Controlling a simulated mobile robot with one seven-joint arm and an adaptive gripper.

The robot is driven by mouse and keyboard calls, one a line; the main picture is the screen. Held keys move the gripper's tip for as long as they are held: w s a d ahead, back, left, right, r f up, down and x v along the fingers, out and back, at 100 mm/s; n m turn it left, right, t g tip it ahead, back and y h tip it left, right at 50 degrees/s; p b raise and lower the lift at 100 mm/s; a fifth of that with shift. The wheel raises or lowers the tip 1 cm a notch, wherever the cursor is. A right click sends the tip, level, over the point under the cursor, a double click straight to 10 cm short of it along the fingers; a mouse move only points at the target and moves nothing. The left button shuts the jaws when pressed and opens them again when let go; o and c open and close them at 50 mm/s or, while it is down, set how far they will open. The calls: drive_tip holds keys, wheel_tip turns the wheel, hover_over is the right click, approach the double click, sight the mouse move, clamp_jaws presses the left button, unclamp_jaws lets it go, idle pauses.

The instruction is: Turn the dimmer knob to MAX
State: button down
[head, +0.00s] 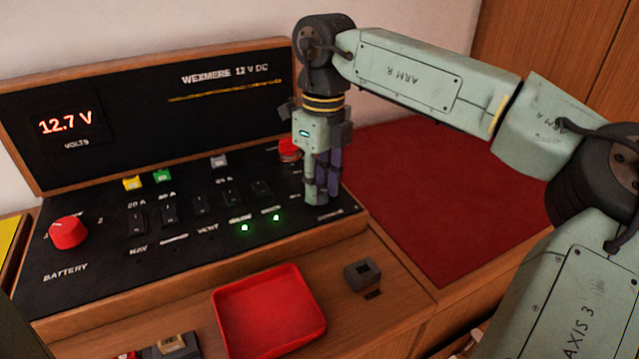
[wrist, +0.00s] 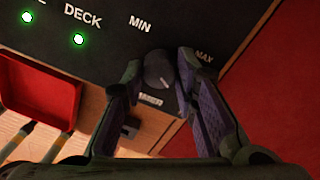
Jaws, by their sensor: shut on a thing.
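The dimmer knob (wrist: 158,71) is a small dark round knob with a pale pointer line, on the black panel between the MIN and MAX labels in the wrist view. Its pointer line slants; the exact setting is hard to read. My gripper (wrist: 156,78) has its two fingers on either side of the knob, shut on it. In the head view my gripper (head: 319,195) points down at the right end of the panel (head: 100,279), and its fingers hide the knob there. The MAX label (wrist: 204,56) shows beside the right finger.
A red tray (head: 268,310) and a small grey block (head: 362,274) lie on the wooden ledge in front. A red knob (head: 68,232) is at the panel's left, and a red button (head: 290,148) stands close behind my gripper. A red mat (head: 420,190) lies clear at right.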

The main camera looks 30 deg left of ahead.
sight(322, 189)
idle(0.3)
drive_tip(key=c, duration=1.3)
unclamp_jaws()
drive_tip(key=r, duration=1.2)
drive_tip(key=shift+w+d, duration=0.1)
drive_tip(key=shift+w, duration=0.25)
drive_tip(key=shift+s, duration=0.1)
